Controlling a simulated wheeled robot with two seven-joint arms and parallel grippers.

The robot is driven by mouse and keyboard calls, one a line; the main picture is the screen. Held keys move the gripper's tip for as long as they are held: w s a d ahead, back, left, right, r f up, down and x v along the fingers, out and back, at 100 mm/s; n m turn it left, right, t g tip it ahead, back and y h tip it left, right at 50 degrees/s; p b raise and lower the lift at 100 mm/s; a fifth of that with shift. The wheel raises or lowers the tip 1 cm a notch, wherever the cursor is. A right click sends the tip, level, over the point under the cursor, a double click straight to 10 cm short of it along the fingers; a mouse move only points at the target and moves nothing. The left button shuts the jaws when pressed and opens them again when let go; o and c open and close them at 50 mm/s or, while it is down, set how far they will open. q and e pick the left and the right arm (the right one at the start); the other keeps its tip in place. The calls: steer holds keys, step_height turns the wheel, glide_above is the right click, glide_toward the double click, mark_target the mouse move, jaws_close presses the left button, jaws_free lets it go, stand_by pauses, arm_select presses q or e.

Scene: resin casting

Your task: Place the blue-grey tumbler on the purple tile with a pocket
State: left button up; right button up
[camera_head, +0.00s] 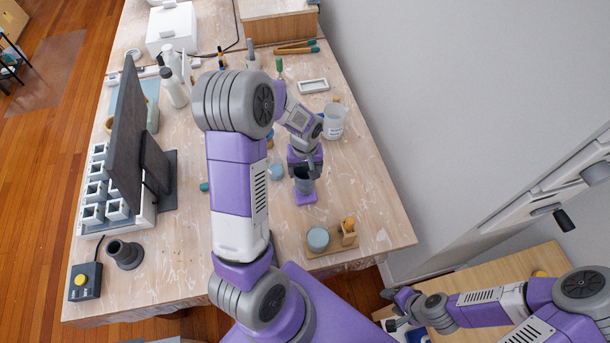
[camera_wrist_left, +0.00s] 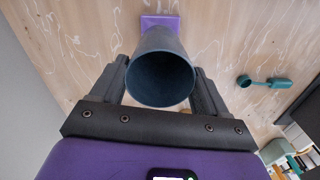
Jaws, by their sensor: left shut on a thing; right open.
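The blue-grey tumbler (camera_head: 304,185) is upright in my left gripper (camera_head: 305,170), between its two fingers. In the left wrist view I look into the open mouth of the tumbler (camera_wrist_left: 160,78), with a finger of my left gripper (camera_wrist_left: 161,82) on each side. The purple tile (camera_head: 305,198) lies on the table directly below the tumbler; part of the tile also shows beyond it in the left wrist view (camera_wrist_left: 160,21). The tumbler hides the tile's pocket, and I cannot tell whether its base touches the tile. My right gripper (camera_head: 393,309) is open and empty at the lower right, off the table.
A wooden tray (camera_head: 345,245) with a round teal-topped item stands at the table's front right. A clear beaker (camera_head: 334,122) stands behind and right of the tile. A dark monitor (camera_head: 128,140) and white cups are at the left. Table left of the tray is partly clear.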

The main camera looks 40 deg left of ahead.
mark_target(305, 177)
arm_select(q)
steer(key=shift+f, duration=1.4)
steer(key=shift+f+b, duration=0.65)
steer(key=shift+b, duration=0.1)
steer(key=o, duration=1.2)
steer(key=shift+c, duration=0.2)
steer(key=shift+r, duration=0.1)
steer(key=shift+r+p, duration=0.55)
steer(key=shift+p, duration=0.05)
step_height(305, 177, up, 12)
steer(key=p, duration=0.2)
steer(key=shift+r, duration=0.1)
